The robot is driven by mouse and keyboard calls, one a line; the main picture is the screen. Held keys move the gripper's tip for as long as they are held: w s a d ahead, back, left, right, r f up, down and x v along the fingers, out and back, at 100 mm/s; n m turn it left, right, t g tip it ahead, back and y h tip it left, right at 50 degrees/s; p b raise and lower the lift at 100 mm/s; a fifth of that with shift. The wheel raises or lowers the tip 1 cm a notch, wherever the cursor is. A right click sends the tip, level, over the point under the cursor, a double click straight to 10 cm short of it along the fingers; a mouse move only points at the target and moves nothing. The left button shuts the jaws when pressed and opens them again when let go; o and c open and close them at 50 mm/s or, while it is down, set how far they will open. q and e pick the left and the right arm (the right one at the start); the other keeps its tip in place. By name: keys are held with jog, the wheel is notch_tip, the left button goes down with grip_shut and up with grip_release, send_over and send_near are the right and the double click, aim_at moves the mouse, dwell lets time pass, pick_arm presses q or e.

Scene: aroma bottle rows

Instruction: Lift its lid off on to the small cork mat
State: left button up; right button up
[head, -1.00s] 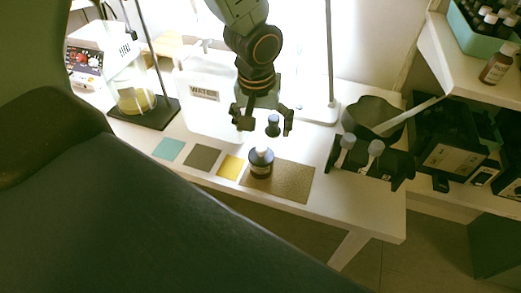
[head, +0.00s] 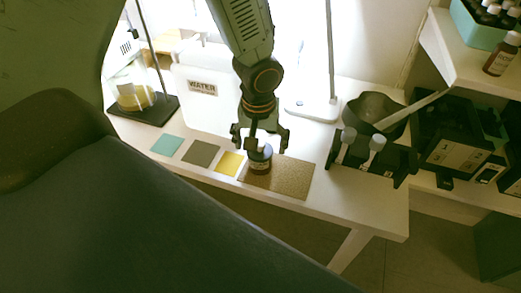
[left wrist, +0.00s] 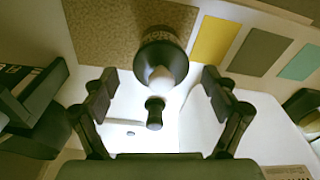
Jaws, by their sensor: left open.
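A dark bottle (head: 260,164) with a pale rounded top stands at the near-left part of the speckled brown, cork-like mat (head: 290,180). In the left wrist view the bottle (left wrist: 165,50) shows against the same mat (left wrist: 110,30). My left gripper (head: 261,143) is open above the bottle, its fingers to either side of the bottle's top and apart from it. In the left wrist view the pale top lies between the fingertips (left wrist: 159,82). A small dark piece (left wrist: 155,112) shows beside it; whether it stands behind the bottle is unclear. My right gripper is not in view.
Yellow (head: 229,163), olive (head: 201,153) and teal (head: 166,145) squares lie left of the bottle. A water container (head: 205,110) stands behind. A black rack (head: 372,165) with pale-topped tubes and a dark bowl (head: 375,115) stand to the right.

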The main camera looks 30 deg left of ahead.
pick_arm(q)
jog(key=shift+a, duration=0.2)
jog(key=shift+c, duration=0.4)
jog(key=shift+d+r, duration=0.1)
jog(key=shift+d, duration=0.2)
jog(key=c, duration=0.4)
jog(key=shift+a, duration=0.2)
jog(key=c, duration=0.5)
jog(key=shift+d, duration=0.15)
jog(key=shift+c, duration=0.7)
